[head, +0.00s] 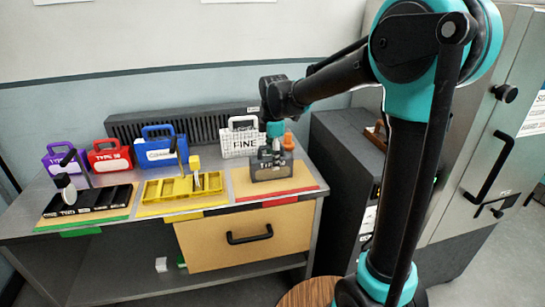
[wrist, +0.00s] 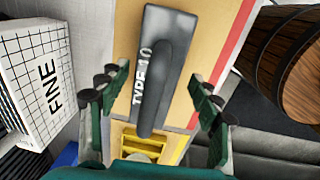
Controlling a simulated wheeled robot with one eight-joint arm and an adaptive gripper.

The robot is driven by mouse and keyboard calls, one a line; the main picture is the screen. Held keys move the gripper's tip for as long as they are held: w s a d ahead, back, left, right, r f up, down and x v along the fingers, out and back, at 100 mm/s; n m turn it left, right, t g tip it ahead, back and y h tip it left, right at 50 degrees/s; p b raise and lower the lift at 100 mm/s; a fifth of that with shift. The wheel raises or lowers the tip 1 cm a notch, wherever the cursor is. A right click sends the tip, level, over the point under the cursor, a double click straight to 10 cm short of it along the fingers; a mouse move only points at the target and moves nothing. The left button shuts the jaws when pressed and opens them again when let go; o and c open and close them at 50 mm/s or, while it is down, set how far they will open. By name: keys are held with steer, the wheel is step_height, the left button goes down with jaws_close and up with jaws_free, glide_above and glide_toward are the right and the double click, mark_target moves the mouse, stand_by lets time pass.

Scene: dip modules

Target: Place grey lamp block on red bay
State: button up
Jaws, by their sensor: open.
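The grey lamp block (head: 271,172), a dark grey case with a top handle, stands upright on the tan board of the red bay (head: 306,187) at the table's right end. The wrist view shows the block (wrist: 155,50) from above, with "TYPE 10" lettering beside its handle, and the bay's red edge stripe (wrist: 224,60). My gripper (head: 273,140) is just above the block in the head view. In the wrist view my gripper (wrist: 157,90) is open, with one finger on each side of the handle and gaps between. The block's underside is hidden.
A white FINE case (head: 240,139) stands close behind the block. Purple (head: 62,162), red (head: 110,160) and blue (head: 160,150) cases line the back. A yellow tray (head: 165,190) and a black tray (head: 90,203) lie to the left. A dark cabinet (head: 345,140) stands right.

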step_height(320, 180, up, 12)
steer(key=s, duration=0.1)
steer(key=s+d+f+m+t, duration=0.1)
steer(key=s+d+f+m, duration=0.8)
steer(key=d+f+m, duration=0.1)
steer(key=s+d+f+m+t, duration=0.2)
steer(key=s+d+f+m, duration=0.8)
steer(key=f, duration=0.4)
steer(key=shift+s+d+f+m, duration=0.25)
steer(key=shift+d+m, duration=0.35)
steer(key=shift+d, duration=0.5)
steer(key=shift+r, duration=0.1)
